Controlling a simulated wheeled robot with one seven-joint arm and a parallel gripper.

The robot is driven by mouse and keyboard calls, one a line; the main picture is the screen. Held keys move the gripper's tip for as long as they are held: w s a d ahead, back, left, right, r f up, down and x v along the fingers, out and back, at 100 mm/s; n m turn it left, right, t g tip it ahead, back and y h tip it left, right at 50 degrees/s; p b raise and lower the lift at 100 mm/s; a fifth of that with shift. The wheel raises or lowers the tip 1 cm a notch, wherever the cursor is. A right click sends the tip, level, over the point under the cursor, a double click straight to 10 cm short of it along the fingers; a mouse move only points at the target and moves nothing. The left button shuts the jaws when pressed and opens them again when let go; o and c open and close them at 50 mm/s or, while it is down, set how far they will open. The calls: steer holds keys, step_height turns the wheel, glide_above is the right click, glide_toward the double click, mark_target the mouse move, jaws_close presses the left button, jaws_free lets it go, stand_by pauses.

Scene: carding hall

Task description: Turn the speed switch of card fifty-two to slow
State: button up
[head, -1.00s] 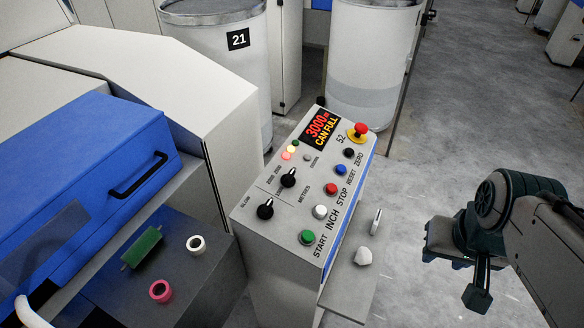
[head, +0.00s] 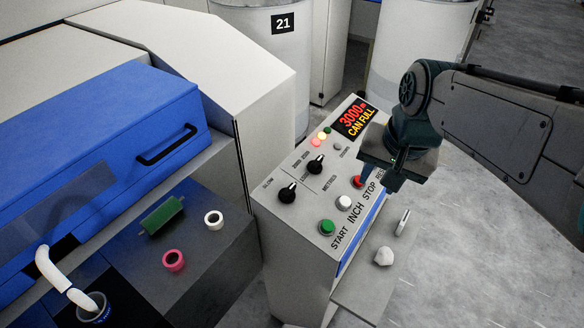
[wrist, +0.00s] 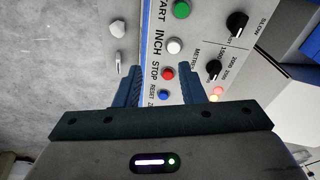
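The control panel (head: 270,215) is a sloping grey box top with a lit display (head: 354,118) reading 3000 m CAN FULL. The speed switch (head: 287,193) is a black knob beside the SLOW label, and it also shows at the top right of the wrist view (wrist: 237,24). A second black knob (head: 316,164) sits by METRES. My gripper (head: 397,165) hovers over the panel's right side, hiding its upper right part. In the wrist view its fingers (wrist: 158,88) are apart and empty, near the red STOP button, away from the speed switch.
Green START (head: 327,227) and white INCH (head: 343,202) buttons sit near the speed switch. A blue-covered machine (head: 120,140) stands left, with a dark ledge bearing a green roller (head: 161,216) and rings. A low shelf (head: 362,290) holds small white items. Grey floor is open at right.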

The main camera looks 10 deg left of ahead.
steer(key=m+g+y+b, duration=0.1)
steer(key=m+b, duration=0.1)
steer(key=b, duration=0.1)
glide_above(289, 189)
steer(key=s+d, duration=0.2)
steer(key=d, duration=0.2)
steer(key=x, duration=1.4)
steer(key=shift+w+a+r, duration=0.1)
steer(key=shift+a, duration=0.3)
jaws_close()
